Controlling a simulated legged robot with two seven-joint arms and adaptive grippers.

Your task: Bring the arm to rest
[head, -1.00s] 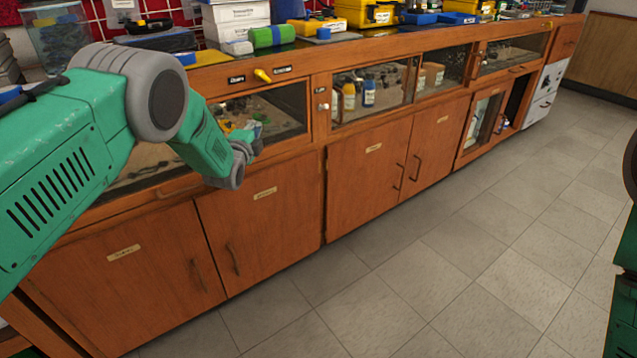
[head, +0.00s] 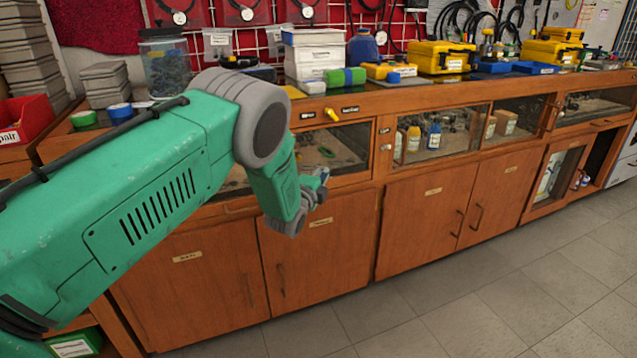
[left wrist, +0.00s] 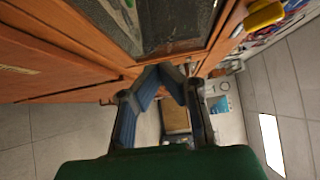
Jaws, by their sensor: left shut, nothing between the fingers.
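My left arm comes in from the left in the head view, green with a grey joint, bent downward in front of the wooden bench. My left gripper (head: 318,183) is at its lower end, before the glass-fronted compartment and the doors, partly hidden by the wrist. In the left wrist view my left gripper (left wrist: 168,72) shows its two fingers drawn together at the tips, with nothing between them. The yellow valve handle (head: 332,115) on the bench front is above the gripper, apart from it; a yellow part also shows in the left wrist view (left wrist: 264,15). My right gripper is not in view.
The wooden bench (head: 420,230) runs along the back with closed doors. A red bin (head: 24,119) stands at left. The tiled floor (head: 470,315) in front is clear.

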